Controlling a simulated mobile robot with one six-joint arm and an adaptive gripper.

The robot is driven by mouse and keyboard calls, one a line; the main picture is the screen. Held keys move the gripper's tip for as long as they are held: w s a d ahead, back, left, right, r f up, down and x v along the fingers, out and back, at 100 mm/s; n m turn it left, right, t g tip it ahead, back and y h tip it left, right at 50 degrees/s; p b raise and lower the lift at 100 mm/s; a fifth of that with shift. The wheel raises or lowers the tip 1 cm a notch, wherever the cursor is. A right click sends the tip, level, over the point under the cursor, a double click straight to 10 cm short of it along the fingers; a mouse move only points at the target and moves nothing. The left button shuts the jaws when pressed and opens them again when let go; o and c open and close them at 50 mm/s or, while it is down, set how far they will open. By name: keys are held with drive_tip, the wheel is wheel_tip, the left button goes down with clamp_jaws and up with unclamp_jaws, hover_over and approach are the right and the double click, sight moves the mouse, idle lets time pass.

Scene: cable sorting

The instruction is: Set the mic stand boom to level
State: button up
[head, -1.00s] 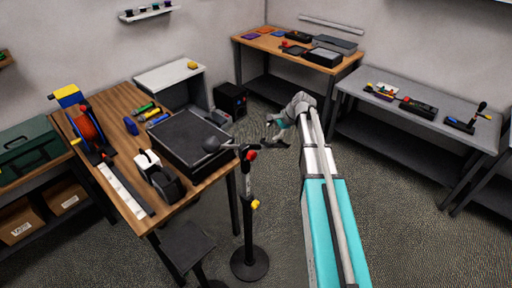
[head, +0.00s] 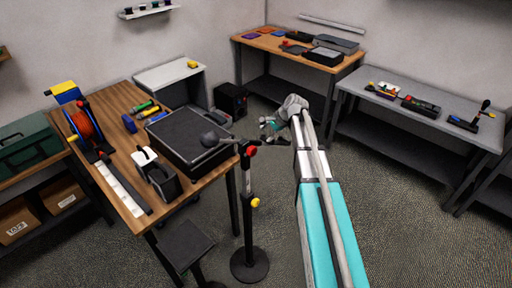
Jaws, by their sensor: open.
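The mic stand (head: 248,220) stands on the floor in front of the wooden table, with a round black base and an upright pole. A yellow knob sits partway up the pole and a red knob near its top. Its short dark boom (head: 232,143) reaches left from the top toward a rounded grey head over the table's edge. I cannot tell its exact tilt from this view. My gripper (head: 266,132) is open and empty, beyond the stand and a little right of its top in the picture, apart from it.
The wooden table (head: 118,157) holds a black case (head: 188,138), a cable reel, a tape dispenser and tools. A dark stool (head: 186,246) stands left of the stand's base. A grey bench (head: 420,90) is at right. Floor right of the stand is open below my arm.

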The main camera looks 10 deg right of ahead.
sight(256, 143)
drive_tip(key=shift+b+x, duration=3.3)
drive_tip(key=shift+x, duration=1)
clamp_jaws()
drive_tip(key=shift+d, duration=0.1)
